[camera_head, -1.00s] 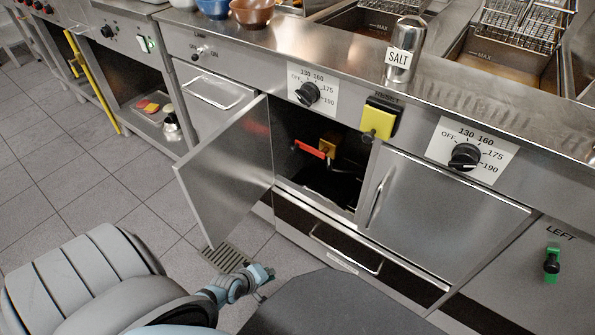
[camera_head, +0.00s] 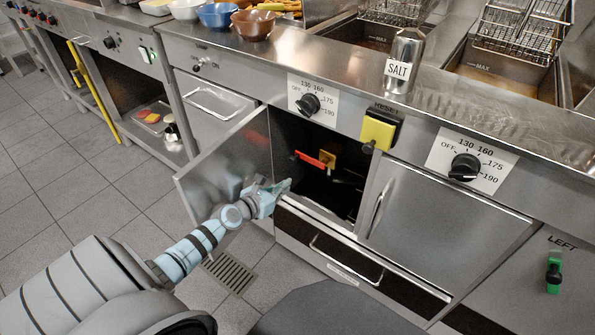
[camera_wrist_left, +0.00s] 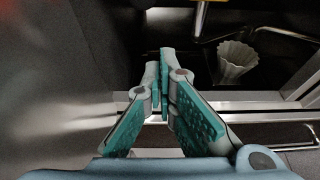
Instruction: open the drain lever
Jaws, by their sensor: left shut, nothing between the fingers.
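The drain lever with a red handle (camera_head: 311,159) sits inside the open cabinet under the left fryer, beside a brass valve (camera_head: 328,160). My left gripper (camera_head: 286,185) is at the cabinet's opening, next to the inner side of the open door (camera_head: 225,165), below and left of the red handle and apart from it. In the left wrist view its fingers (camera_wrist_left: 165,62) are shut with nothing between them. The red handle is not clear there; a small red patch shows at the top left corner. My right gripper is not in view.
A pale fluted cup-like thing (camera_wrist_left: 237,60) stands inside the cabinet in the left wrist view. A drawer (camera_head: 345,258) lies below the cabinet. The closed right door (camera_head: 445,215) bounds the opening. A yellow reset switch (camera_head: 378,132) is above it.

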